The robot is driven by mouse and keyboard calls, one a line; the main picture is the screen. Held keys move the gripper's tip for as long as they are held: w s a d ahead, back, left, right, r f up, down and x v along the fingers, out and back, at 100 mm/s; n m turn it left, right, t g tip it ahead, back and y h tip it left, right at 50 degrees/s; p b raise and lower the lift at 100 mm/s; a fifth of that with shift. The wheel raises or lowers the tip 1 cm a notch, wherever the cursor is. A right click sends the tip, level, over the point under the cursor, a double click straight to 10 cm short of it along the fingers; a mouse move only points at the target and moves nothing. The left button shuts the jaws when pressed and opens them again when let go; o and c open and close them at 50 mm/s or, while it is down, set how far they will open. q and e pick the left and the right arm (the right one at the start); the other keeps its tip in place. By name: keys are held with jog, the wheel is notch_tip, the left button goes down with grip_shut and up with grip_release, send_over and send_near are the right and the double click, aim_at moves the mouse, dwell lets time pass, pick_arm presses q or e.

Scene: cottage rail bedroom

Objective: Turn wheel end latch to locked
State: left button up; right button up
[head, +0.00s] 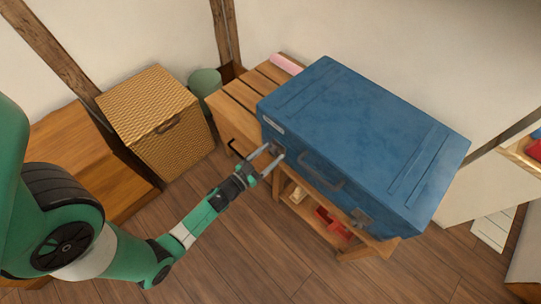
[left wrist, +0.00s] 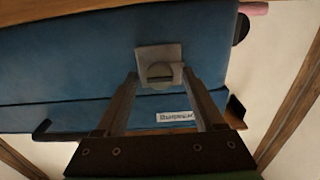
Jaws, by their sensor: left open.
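A large blue case (head: 365,130) lies on a slatted wooden bench. Its front has two metal latches, one near the left end (head: 278,150) and one near the right end (head: 362,217). My left gripper (head: 270,155) is open at the left-end latch. In the left wrist view, that latch is a square metal plate (left wrist: 144,53) with a round turn knob (left wrist: 160,72). The knob lies between the open fingertips (left wrist: 160,78); I cannot tell whether they touch it. A dark round part, perhaps a wheel (left wrist: 241,28), shows at the case's edge. My right gripper is not in view.
A dark carry handle (head: 322,172) sits between the latches. The bench (head: 232,105) has a lower shelf with red items (head: 332,222). A wicker box (head: 150,115) stands at left and a pink roll (head: 286,64) behind. The floor in front is clear.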

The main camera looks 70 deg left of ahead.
pick_arm(q)
grip_shut()
dwell(0.4)
jog(key=shift+m, duration=0.3)
jog(key=m, duration=0.3)
jog(key=shift+w, duration=0.1)
jog(key=m+b, duration=0.1)
jog(key=m, duration=0.3)
jog(key=shift+d+f+m, duration=0.1)
jog(key=shift+m, duration=0.3)
jog(key=m+b, duration=0.1)
jog(key=m, duration=0.4)
jog(key=shift+f, duration=0.1)
jog(key=shift+m+b, duration=0.6)
jog(key=shift+m, duration=1.6)
